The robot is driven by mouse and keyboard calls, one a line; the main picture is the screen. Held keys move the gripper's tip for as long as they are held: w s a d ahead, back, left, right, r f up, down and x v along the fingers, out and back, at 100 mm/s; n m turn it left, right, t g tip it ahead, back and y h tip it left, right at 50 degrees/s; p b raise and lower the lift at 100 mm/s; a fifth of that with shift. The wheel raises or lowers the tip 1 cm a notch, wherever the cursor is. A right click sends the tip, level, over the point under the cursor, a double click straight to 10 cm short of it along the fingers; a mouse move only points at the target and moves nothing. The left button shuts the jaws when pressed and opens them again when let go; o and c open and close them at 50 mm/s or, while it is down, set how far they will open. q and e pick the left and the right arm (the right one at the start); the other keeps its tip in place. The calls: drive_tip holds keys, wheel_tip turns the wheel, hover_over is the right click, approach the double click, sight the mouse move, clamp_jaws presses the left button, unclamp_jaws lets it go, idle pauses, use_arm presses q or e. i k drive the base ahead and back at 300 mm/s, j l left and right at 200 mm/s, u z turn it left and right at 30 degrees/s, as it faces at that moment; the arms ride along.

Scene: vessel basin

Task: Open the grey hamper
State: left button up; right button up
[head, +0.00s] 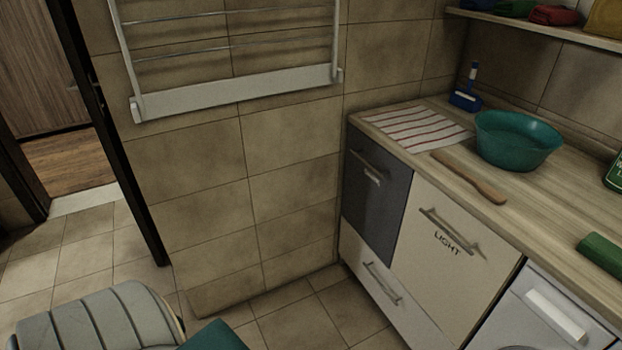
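The grey hamper (374,208) is most likely the dark grey front at the left end of the counter unit, in the head view's middle right. It has a horizontal metal bar handle (368,164) near its top, with a small pale mark just below it. The front looks shut, about flush with the cream front beside it. No gripper shows in this view, and nothing touches the handle.
A cream front marked LIGHT (440,260) adjoins on the right, a low drawer (381,285) below. The worktop holds a striped cloth (415,128), teal basin (518,140) and wooden paddle (470,178). Tiled floor (318,318) is clear before the unit. A grey ribbed object (95,322) is lower left.

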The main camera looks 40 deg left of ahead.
sight(377, 184)
drive_tip(key=u, duration=0.95)
